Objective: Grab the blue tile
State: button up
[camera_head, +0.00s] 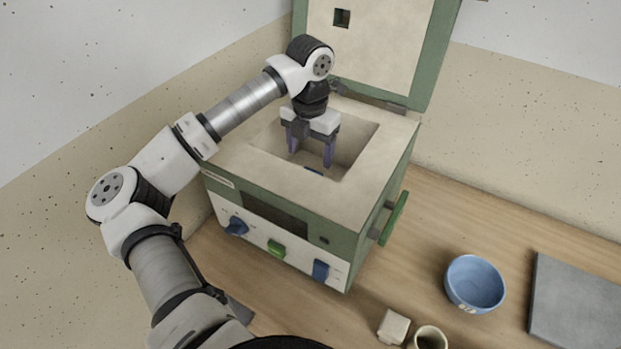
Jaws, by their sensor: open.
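A small blue piece, likely the blue tile (313,171), shows in part low inside the open chamber of a green and cream kiln (372,188). The front wall of the chamber hides the rest of it. My gripper (311,160) points down into the chamber with its two purple fingers apart, just above the blue piece. I see nothing between the fingers, and I cannot tell whether they touch the piece.
The kiln's lid (375,45) stands raised behind the chamber. A green handle (394,218) sticks out at the right side. On the wooden table are a blue bowl (474,283), a grey slab (578,305), a small pale block (393,326) and a cup (430,338).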

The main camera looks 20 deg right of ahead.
aim_at(312, 170)
jog(key=shift+f, duration=0.9)
jog(key=f+p, duration=0.3)
jog(key=f, duration=0.1)
jog(key=shift+s+d+f, duration=0.1)
jog(key=shift+s+d, duration=0.05)
jog(key=shift+s, duration=0.1)
jog(key=shift+f, duration=0.65)
jog(key=c, duration=1.1)
